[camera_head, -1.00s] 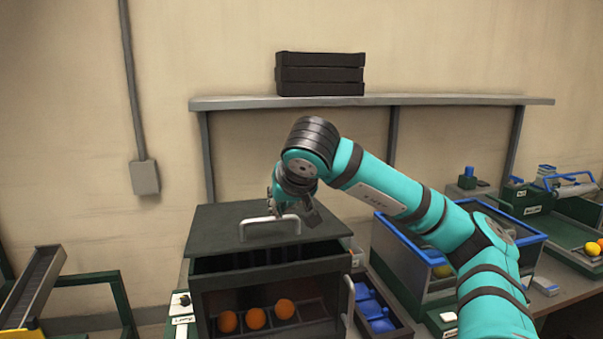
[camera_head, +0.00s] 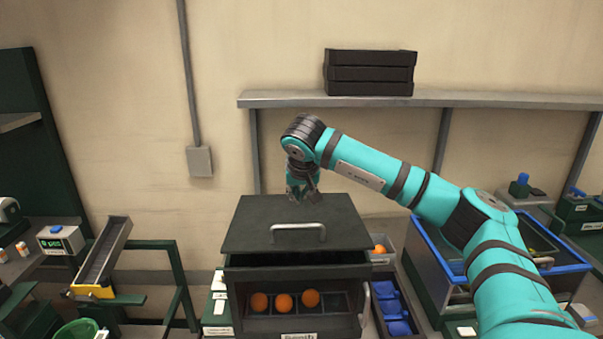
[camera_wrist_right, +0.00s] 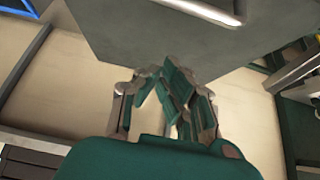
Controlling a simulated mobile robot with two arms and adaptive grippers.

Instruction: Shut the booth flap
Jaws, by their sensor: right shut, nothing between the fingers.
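The booth is a dark box with a front window (camera_head: 325,325) and oranges (camera_head: 284,302) in a row inside. Its dark grey flap (camera_head: 255,215) with a metal bar handle (camera_head: 298,228) lies over the top. A dark gap shows between the flap's front edge and the booth front, so the flap looks partly raised. My right gripper (camera_head: 302,197) is shut and empty at the flap's rear edge, behind the handle. In the right wrist view the fingers (camera_wrist_right: 182,88) are close to the flap's edge (camera_wrist_right: 110,62); contact cannot be told. My left gripper is out of view.
A blue-rimmed bin (camera_head: 571,268) stands right of the booth, with a tray of blue items (camera_head: 393,308) between. A sloped chute (camera_head: 100,252) and green frame stand left. A wall shelf (camera_head: 470,99) holds stacked black crates (camera_head: 370,73).

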